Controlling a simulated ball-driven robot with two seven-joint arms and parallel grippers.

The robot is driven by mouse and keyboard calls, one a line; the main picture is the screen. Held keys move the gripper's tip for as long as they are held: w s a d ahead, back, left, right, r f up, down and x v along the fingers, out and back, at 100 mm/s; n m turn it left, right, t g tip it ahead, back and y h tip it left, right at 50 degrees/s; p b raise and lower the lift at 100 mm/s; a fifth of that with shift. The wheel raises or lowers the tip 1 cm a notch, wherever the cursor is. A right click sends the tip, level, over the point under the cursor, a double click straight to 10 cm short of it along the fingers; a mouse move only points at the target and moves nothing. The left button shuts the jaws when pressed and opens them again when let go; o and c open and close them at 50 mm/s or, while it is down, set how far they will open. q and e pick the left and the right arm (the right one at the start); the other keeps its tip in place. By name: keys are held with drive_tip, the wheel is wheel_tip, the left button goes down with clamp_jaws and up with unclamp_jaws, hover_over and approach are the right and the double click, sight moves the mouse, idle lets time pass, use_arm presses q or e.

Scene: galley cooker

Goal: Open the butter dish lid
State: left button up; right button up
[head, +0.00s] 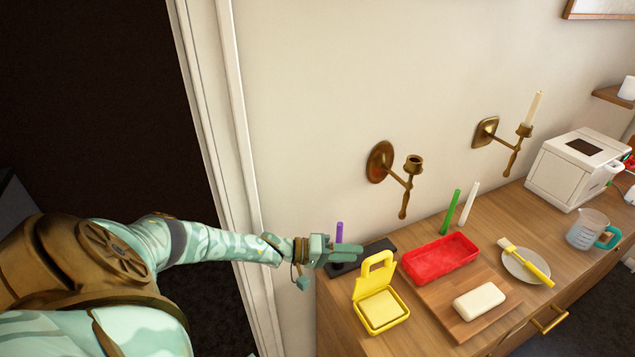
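A small yellow dish (381,311) stands near the left end of the wooden counter, with a pale yellow square filling its inside. A yellow flap with a cut-out, which looks like its lid (375,272), stands raised at the dish's back edge. My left gripper (358,254) is just behind and left of the raised flap, its fingers pointing right. I see no clear contact between gripper and flap. The fingers look close together, but I cannot tell whether they are open or shut. My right gripper is not in view.
A purple stick (339,231) rises beside the gripper, above a dark tray (378,246). A red dish (441,258) and a white block on a board (510,318) are to the right. Farther right are a plate with a yellow-handled brush (527,262), a measuring jug (588,230) and a white appliance (570,170).

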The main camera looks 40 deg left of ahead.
use_arm(q)
drive_tip(key=v, duration=1)
drive_tip(key=s+d+f+m+g+y+b, duration=0.1)
drive_tip(key=s+f+y+b, duration=0.15)
drive_tip(key=f, duration=0.75)
drive_tip(key=s+d+f+m+y+b, duration=0.1)
drive_tip(key=s+d+f+m+y, duration=0.15)
drive_tip(key=f, duration=0.65)
drive_tip(key=s+d+f+m+g+y+b, duration=0.1)
drive_tip(key=s+f+y+b, duration=0.15)
drive_tip(key=f, duration=0.75)
drive_tip(key=s+d+f+m+g+y+b, duration=0.1)
drive_tip(key=s+d+f+g, duration=0.2)
drive_tip(key=s+f, duration=0.3)
drive_tip(key=s+d+f+m+g+y+b, duration=0.1)
drive_tip(key=s+f, duration=0.5)
drive_tip(key=s, duration=0.8)
drive_tip(key=s+d+f+m+g+y+b, duration=0.1)
drive_tip(key=s+d+f+m+g, duration=0.2)
drive_tip(key=s, duration=0.8)
drive_tip(key=d+f+g, duration=0.2)
drive_tip(key=d+f, duration=0.1)
drive_tip(key=d, duration=0.1)
drive_tip(key=shift+d, duration=0.3)
drive_tip(key=shift+w, duration=0.1)
